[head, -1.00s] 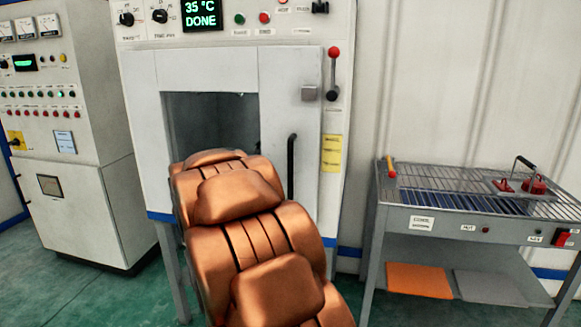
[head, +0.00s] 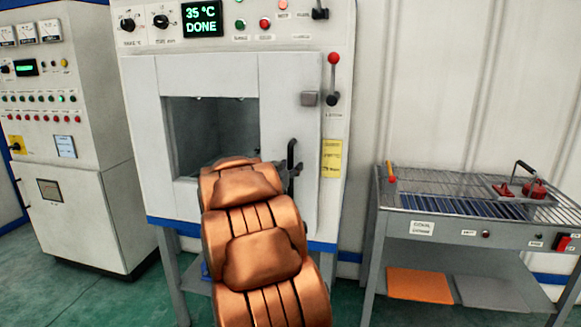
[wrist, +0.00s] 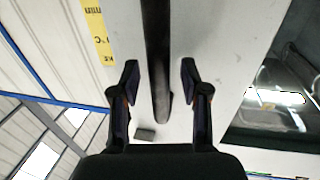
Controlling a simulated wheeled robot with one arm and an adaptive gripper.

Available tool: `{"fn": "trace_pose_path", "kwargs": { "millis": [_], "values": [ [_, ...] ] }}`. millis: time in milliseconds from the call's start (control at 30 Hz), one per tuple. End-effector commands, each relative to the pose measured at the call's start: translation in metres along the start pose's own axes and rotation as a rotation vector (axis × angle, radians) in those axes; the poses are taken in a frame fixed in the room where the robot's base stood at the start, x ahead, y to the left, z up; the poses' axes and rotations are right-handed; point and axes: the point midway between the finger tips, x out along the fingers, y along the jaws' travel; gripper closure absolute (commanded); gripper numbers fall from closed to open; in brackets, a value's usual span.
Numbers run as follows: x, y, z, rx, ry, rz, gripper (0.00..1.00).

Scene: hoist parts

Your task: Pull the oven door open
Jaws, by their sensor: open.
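The oven door (head: 286,95) is a pale grey panel with a dark window, and it looks shut in the head view. Its handle is a black upright bar (head: 291,154) at the door's right side. In the wrist view the handle (wrist: 155,45) runs down between the two fingers of my gripper (wrist: 160,80). The fingers are apart, one on each side of the bar, with a gap visible on both sides. In the head view my copper-coloured arm covers the door's lower middle and most of my gripper.
A lever with a red knob (head: 333,58) stands right of the door, near a grey block (head: 309,98). The oven display (head: 202,19) reads 35 °C DONE. A grey rack table (head: 400,213) stands to the right and a control cabinet (head: 80,205) to the left.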

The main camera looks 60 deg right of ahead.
Motion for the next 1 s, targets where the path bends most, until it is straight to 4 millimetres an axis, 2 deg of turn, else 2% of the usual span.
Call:
{"fn": "trace_pose_path", "kwargs": {
  "millis": [367, 800, 1000],
  "values": [
    [0.0041, -0.0001, -0.0002, 0.0, 0.0, -0.001, 0.55],
    [0.0039, -0.0001, -0.0004, 0.0, 0.001, -0.001, 1.0],
    [0.0039, -0.0002, -0.0004, 0.0, 0.001, -0.001, 1.0]
  ]
}}
